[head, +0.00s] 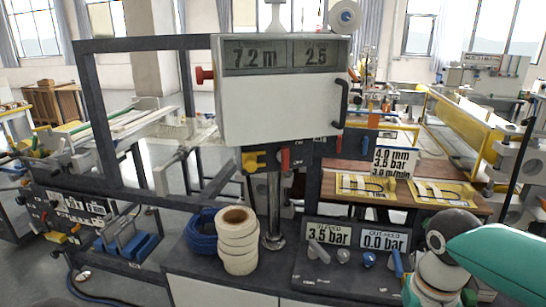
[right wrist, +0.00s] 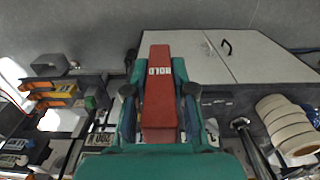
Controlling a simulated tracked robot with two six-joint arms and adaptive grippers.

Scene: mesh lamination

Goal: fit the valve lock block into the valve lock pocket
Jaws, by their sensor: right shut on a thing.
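The valve lock block (head: 410,291) is barely discernible, if at all, at the lower right of the head view. In the right wrist view it is a long red block (right wrist: 160,62) with a white label reading HOLD. My right gripper (right wrist: 160,105) is shut on it, with one dark finger on each side. In the head view my teal right arm comes in at the lower right, beside the panel with the 3.5 bar and 0.0 bar displays (head: 384,241). I cannot make out the valve lock pocket in either view. My left gripper is not in view.
A stack of cream rolls (head: 238,255) and a blue coiled hose (head: 202,240) stand left of the panel. A metal post (head: 272,215) rises beside the rolls. A white display box (head: 280,105) hangs above. The rolls also show in the right wrist view (right wrist: 285,125).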

